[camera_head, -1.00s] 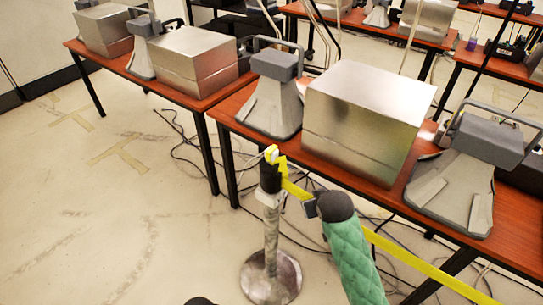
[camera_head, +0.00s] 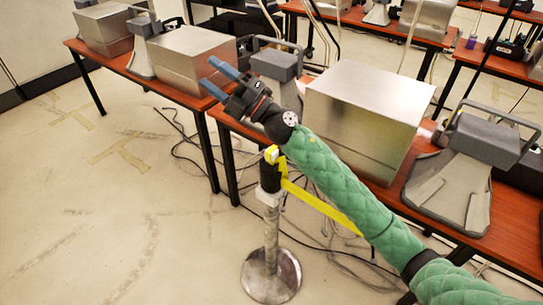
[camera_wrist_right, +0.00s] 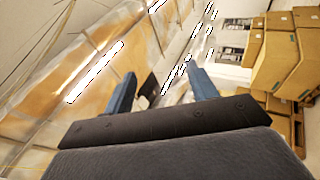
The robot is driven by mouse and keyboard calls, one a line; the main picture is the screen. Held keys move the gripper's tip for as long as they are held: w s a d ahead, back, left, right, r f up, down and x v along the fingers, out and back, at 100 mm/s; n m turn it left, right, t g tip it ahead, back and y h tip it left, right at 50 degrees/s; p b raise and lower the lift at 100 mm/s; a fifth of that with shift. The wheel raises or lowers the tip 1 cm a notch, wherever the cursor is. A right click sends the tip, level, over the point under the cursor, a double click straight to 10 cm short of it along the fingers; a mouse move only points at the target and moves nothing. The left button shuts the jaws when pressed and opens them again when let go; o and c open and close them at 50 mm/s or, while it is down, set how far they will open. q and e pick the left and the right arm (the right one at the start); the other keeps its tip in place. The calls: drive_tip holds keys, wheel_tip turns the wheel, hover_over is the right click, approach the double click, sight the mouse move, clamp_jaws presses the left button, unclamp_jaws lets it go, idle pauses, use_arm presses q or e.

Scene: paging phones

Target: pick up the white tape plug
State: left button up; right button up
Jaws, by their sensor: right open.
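The white tape plug (camera_head: 271,153) sits at the top of a black-topped post (camera_head: 270,180), at the end of a yellow tape (camera_head: 318,204). My right gripper (camera_head: 214,78) is up and to the left of the plug, apart from it, with its two blue fingers spread and pointing left. The fingers also show open and empty in the right wrist view (camera_wrist_right: 164,84). The plug cannot be made out in the wrist view. My green right arm covers part of the tape. My left gripper is not in view.
The post stands on a round metal base (camera_head: 271,275). Behind it, wooden tables (camera_head: 225,112) carry metal boxes (camera_head: 365,105) and grey devices (camera_head: 455,180). Cables lie below. The floor at left is clear. The wrist view shows stacked cartons (camera_wrist_right: 270,60) at right.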

drive_tip(key=s+a+f+n+g+h, duration=0.2)
drive_tip(key=s+a+n+g, duration=0.2)
drive_tip(key=n+g, duration=0.4)
drive_tip(key=n+h+p, duration=0.1)
drive_tip(key=n+h, duration=0.5)
drive_tip(key=h, duration=1.5)
hover_over(273, 151)
drive_tip(key=f, duration=1.7)
drive_tip(key=shift+w+a, duration=0.25)
drive_tip(key=shift+a, duration=0.15)
drive_tip(key=shift+d+f+p, duration=0.15)
drive_tip(key=shift+d+p, duration=0.05)
drive_tip(key=shift+p, duration=0.15)
drive_tip(key=shift+f+p, duration=0.45)
drive_tip(key=shift+f, duration=0.6)
drive_tip(key=f+p, duration=0.1)
drive_tip(key=f, duration=0.1)
drive_tip(key=f+p, duration=0.2)
drive_tip(key=shift+s+d+f, duration=0.15)
drive_tip(key=shift+s, duration=0.05)
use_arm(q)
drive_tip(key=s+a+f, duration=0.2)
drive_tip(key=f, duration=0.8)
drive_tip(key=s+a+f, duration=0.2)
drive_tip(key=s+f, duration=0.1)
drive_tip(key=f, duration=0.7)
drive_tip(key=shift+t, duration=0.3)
use_arm(e)
drive_tip(key=shift+f, duration=0.45)
